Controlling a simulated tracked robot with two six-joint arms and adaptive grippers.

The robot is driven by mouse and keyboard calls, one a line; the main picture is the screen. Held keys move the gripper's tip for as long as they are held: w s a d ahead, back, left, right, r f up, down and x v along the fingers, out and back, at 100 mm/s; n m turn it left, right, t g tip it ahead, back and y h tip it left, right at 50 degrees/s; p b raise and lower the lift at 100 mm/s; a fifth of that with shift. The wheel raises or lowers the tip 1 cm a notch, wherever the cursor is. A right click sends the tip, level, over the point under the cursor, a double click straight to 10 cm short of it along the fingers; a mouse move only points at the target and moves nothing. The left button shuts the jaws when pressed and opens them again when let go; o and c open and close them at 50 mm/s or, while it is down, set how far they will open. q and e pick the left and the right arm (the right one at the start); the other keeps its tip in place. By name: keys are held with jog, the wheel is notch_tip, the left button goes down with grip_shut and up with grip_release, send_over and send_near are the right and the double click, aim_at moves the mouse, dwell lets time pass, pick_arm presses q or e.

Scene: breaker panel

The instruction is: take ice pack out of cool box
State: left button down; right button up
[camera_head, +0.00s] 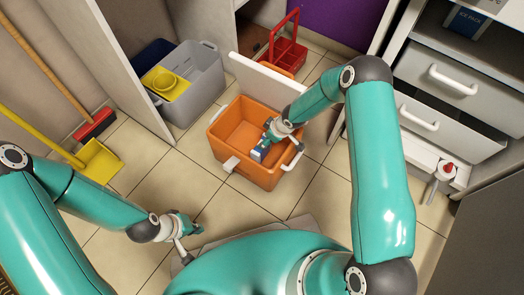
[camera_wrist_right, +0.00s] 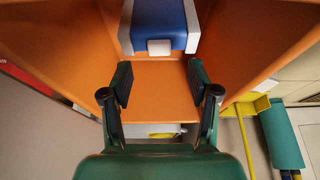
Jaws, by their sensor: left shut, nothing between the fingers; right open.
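The orange cool box (camera_head: 226,121) stands on the floor with its white lid (camera_head: 265,82) open at the back. The ice pack (camera_head: 260,152), blue with white ends, is inside it near the front wall. My right gripper (camera_head: 270,137) reaches down into the box by the pack. In the right wrist view the right gripper (camera_wrist_right: 158,85) is open, and the blue ice pack (camera_wrist_right: 160,22) lies just beyond its fingertips, apart from them. My left gripper (camera_head: 186,245) is shut and empty, low over the floor left of the box.
A grey bin (camera_head: 196,92) with yellow items stands behind a white panel. A red caddy (camera_head: 287,55) is behind the box. Drawers (camera_head: 445,75) with white handles are open at right. A yellow dustpan (camera_head: 100,162) and broom are left. The floor left of the box is clear.

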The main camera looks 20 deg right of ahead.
jog(key=x, duration=0.5)
grip_shut()
dwell(0.4)
